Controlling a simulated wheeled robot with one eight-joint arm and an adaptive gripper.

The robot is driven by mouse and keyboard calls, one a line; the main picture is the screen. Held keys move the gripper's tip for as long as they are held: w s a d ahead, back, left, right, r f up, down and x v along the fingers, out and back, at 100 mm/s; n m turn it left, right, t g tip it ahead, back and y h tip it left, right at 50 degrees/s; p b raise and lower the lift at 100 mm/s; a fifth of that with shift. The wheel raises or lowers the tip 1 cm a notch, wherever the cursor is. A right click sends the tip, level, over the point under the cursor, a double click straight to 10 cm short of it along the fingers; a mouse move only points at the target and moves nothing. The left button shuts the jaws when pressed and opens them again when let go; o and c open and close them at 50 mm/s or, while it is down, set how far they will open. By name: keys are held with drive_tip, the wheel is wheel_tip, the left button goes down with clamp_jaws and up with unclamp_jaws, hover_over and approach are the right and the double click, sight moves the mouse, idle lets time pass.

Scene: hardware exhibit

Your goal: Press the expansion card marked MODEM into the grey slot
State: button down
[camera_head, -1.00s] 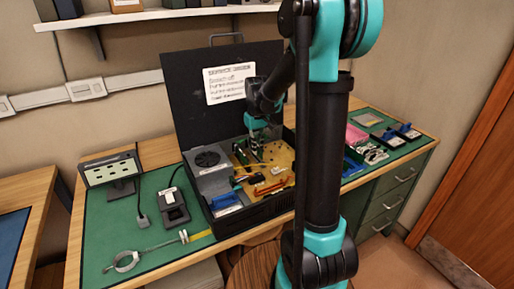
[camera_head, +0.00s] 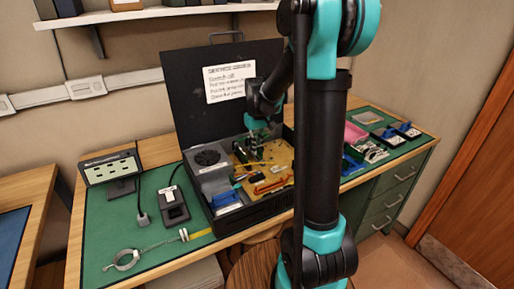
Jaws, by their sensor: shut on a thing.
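An open black case (camera_head: 262,209) stands on the green-topped bench, with a yellowish circuit board (camera_head: 283,161) inside it. My gripper (camera_head: 257,148) is over the back part of the board, pointing down. It is shut on a small greenish card (camera_head: 257,155), held upright at the board. The card's marking is too small to read, and I cannot tell whether its lower edge is in a slot. The grey slot cannot be picked out at this size; my gripper and arm hide part of the board.
The raised lid (camera_head: 193,105) with a paper notice (camera_head: 229,82) stands behind my gripper. A wrist strap (camera_head: 122,262) and a black device (camera_head: 172,206) lie left. Blue trays (camera_head: 408,130) and a pink item (camera_head: 355,133) lie right.

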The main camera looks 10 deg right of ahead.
drive_tip(key=shift+f, duration=0.8)
idle(1.4)
drive_tip(key=c, duration=1.6)
unclamp_jaws()
drive_tip(key=shift+o, duration=1.4)
drive_tip(key=shift+r, duration=0.65)
drive_tip(key=shift+r, duration=2.95)
